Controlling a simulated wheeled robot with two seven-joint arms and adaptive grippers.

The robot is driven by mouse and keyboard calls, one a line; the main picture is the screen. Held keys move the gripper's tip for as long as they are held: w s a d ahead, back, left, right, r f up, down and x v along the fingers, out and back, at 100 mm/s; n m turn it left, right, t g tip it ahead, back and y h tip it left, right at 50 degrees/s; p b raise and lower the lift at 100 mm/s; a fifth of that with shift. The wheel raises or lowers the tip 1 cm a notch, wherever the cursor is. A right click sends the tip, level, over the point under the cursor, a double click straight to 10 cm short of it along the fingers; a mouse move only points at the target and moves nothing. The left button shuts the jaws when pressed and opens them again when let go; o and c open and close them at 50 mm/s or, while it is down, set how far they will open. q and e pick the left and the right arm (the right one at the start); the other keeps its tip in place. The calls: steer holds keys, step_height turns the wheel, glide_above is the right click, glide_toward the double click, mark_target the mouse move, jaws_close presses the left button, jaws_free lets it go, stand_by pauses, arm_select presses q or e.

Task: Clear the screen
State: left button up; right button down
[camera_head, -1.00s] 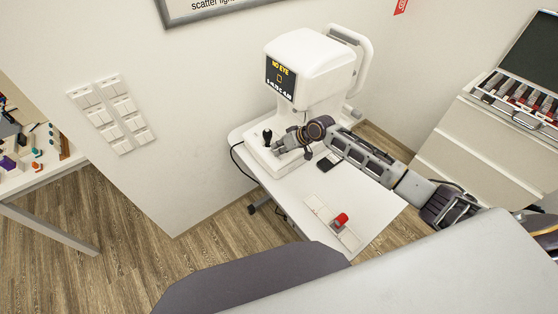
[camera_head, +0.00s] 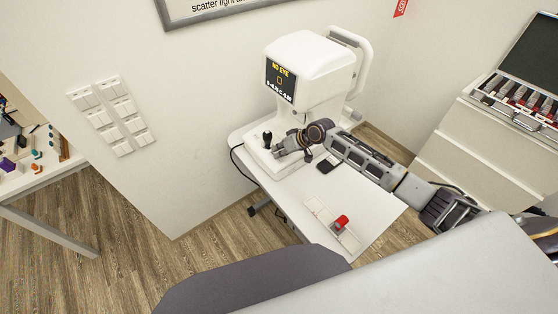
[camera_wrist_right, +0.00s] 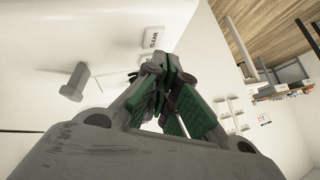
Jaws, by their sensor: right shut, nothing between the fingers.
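The eye-test machine (camera_head: 310,68) is white and stands on a small white table. Its dark screen (camera_head: 281,80) shows yellow "NO EYE", a small square outline and a line of white characters too small to read surely. My right gripper (camera_head: 279,152) is at the machine's base, just right of a black joystick (camera_head: 267,138). In the right wrist view my gripper (camera_wrist_right: 168,62) is shut with nothing in it. A pale button marked CLEAR (camera_wrist_right: 153,38) shows just beyond the fingertips; I cannot tell if they touch. My left gripper is out of view.
On the white table (camera_head: 290,188) lie a dark phone-like object (camera_head: 328,164) and a pale strip (camera_head: 325,222) with a red cylinder (camera_head: 341,222). An open case (camera_head: 518,100) sits on drawers at right. A cluttered table (camera_head: 40,180) stands at left.

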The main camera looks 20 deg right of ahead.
mark_target(278, 160)
steer(key=shift+d+f, duration=0.1)
steer(key=shift+f, duration=0.65)
stand_by(1.8)
steer(key=shift+r+p, duration=0.75)
steer(key=shift+p, duration=0.05)
stand_by(0.3)
steer(key=shift+s+a+r+p, duration=0.1)
steer(key=shift+a+r+p, duration=0.05)
steer(key=shift+r+p, duration=0.55)
steer(key=shift+a+r+p, duration=0.15)
steer(key=shift+r+p, duration=0.55)
steer(key=shift+a+r+p, duration=0.15)
steer(key=shift+r+p, duration=0.8)
steer(key=shift+r, duration=0.2)
steer(key=shift+s+f, duration=0.1)
